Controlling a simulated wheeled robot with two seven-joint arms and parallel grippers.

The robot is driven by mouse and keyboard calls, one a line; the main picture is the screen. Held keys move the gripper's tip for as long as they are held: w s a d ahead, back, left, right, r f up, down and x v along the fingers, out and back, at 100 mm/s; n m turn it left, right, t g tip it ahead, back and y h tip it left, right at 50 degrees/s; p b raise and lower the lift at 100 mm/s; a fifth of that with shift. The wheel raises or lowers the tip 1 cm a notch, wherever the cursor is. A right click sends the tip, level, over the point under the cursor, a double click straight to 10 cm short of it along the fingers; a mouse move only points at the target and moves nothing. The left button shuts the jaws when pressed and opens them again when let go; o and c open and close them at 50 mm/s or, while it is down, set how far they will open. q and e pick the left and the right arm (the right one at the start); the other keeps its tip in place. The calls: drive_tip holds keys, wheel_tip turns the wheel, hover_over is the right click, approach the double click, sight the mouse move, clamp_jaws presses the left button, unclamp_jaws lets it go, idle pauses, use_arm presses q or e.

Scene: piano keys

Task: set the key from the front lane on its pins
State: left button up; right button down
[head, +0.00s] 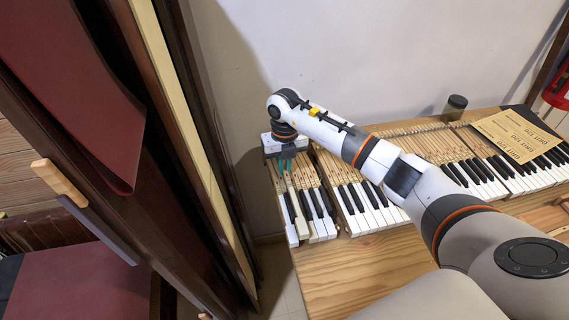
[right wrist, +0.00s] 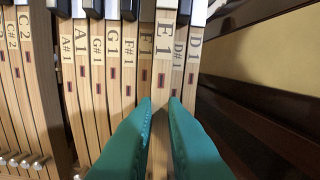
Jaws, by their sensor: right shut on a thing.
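My right gripper (head: 287,163) is over the left end of the keyboard. Its teal fingers (right wrist: 160,110) are shut on the wooden stick of the key marked E1 (right wrist: 163,70). This stick looks wider than its neighbours and overlaps them, so it appears raised above them. The key marked D#1 (right wrist: 179,50) is on its right, and the stick marked F#1 (right wrist: 129,70) is a little to its left. The fingers hide the sides of the held stick, and any pins beneath it are hidden. My left gripper is not in view.
The keyboard lies on a wooden bench (head: 335,275) with clear wood in front. A yellow printed sheet (head: 515,135) lies over keys at the right, and a dark jar (head: 455,106) stands behind. A dark wooden panel (head: 160,150) stands close on the left.

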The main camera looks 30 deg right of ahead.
drive_tip(key=shift+f+b, duration=0.45)
drive_tip(key=shift+f, duration=0.2)
idle(0.7)
drive_tip(key=c, duration=1.8)
unclamp_jaws()
drive_tip(key=shift+r+p, duration=0.85)
drive_tip(key=shift+r, duration=0.25)
drive_tip(key=shift+o, duration=0.2)
drive_tip(key=o, duration=0.5)
